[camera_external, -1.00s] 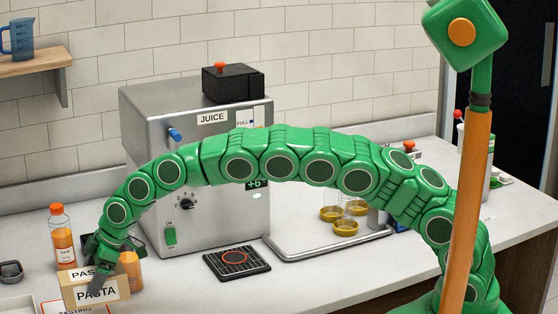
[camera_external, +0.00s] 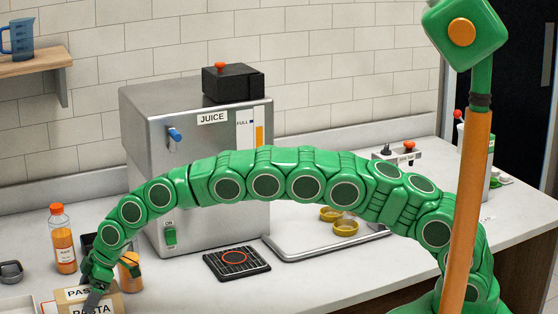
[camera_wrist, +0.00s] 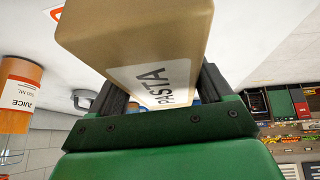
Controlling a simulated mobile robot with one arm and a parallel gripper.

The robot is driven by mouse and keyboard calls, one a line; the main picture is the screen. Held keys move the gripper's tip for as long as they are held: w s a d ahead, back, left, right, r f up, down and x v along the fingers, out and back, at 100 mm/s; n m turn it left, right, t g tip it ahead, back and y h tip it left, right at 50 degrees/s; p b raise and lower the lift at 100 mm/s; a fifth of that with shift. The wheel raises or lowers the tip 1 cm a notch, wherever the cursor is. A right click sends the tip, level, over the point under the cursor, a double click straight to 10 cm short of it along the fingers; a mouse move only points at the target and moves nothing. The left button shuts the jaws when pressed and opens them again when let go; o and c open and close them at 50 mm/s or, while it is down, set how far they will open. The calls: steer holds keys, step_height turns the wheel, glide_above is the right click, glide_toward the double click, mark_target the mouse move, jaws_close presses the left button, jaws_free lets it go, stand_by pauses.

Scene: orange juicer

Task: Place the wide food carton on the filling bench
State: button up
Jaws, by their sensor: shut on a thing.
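The wide food carton (camera_external: 80,296) is a tan box with white PASTA labels, low at the left of the external view and partly cut by the bottom edge. My gripper (camera_external: 97,284) is shut on it. In the wrist view the carton (camera_wrist: 135,45) sits between the two dark fingers of my gripper (camera_wrist: 160,90), its PASTA label facing the camera. The pale counter (camera_external: 195,292) lies beneath and around it. I cannot tell whether the carton's base touches anything. No label in view names the filling bench.
An orange juice bottle (camera_external: 63,240) stands behind the carton, and another orange-capped bottle (camera_external: 130,268) stands close by my gripper. The steel juicer (camera_external: 150,130) is at the back. A black pad (camera_external: 236,262) and a drip tray (camera_external: 320,240) lie to the right. A dark holder (camera_external: 11,270) is at far left.

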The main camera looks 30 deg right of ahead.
steer(key=shift+f, duration=0.1)
steer(key=o, duration=1.3)
steer(key=shift+o, duration=0.2)
steer(key=shift+v, duration=0.75)
steer(key=shift+d+r, duration=0.3)
steer(key=shift+r, duration=0.3)
steer(key=shift+v, duration=4.65)
